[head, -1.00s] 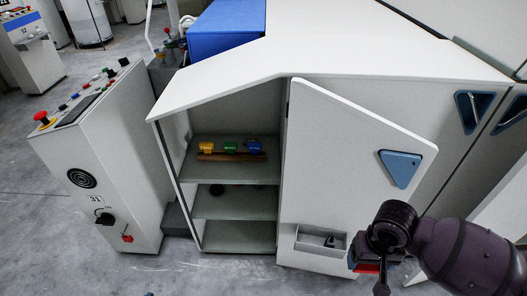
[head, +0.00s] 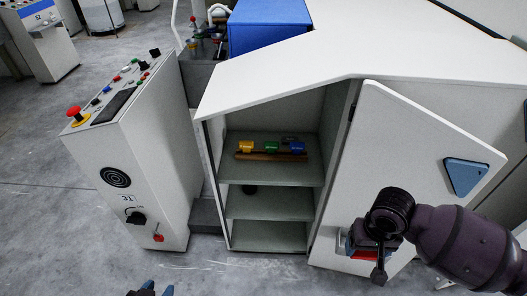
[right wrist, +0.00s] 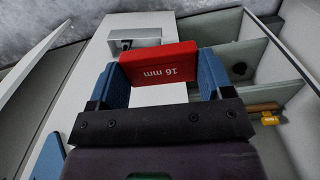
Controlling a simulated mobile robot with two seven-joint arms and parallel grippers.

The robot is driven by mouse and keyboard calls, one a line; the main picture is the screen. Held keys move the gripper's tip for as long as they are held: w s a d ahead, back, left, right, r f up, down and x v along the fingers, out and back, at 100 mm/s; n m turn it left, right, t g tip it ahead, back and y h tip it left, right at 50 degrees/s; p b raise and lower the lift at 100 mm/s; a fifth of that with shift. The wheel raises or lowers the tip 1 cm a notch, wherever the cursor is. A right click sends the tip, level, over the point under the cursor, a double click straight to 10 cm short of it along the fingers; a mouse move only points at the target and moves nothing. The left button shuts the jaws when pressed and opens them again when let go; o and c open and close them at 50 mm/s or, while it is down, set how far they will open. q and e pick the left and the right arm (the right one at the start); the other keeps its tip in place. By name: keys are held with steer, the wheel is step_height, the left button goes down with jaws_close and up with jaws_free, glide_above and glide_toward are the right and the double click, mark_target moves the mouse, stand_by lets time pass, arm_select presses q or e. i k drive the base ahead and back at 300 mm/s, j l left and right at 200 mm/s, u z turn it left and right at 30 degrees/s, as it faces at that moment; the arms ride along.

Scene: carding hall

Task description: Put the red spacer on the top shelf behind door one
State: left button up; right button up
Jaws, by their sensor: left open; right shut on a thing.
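In the head view my right gripper (head: 372,245) is in front of the open cabinet door (head: 395,150), and only a little of the spacer (head: 365,254) shows. The top shelf (head: 275,175) inside the cabinet bears a blue, a green and a yellow spacer on a wooden strip at its back; its front is bare. My left gripper (head: 152,290) is open, low at the bottom edge and partly cut off.
A control console (head: 130,150) with a red stop button stands left of the cabinet opening. Two lower shelves (head: 265,205) lie below, with a dark round thing on the middle one. A small tray (right wrist: 135,38) is on the door's inner side. Bare floor lies in front.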

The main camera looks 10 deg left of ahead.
mark_target(271, 171)
steer(key=i+j, duration=0.15)
steer(key=j, duration=0.25)
steer(key=i+j, duration=0.1)
steer(key=j, duration=0.25)
steer(key=i+j, duration=0.15)
steer(key=j, duration=0.25)
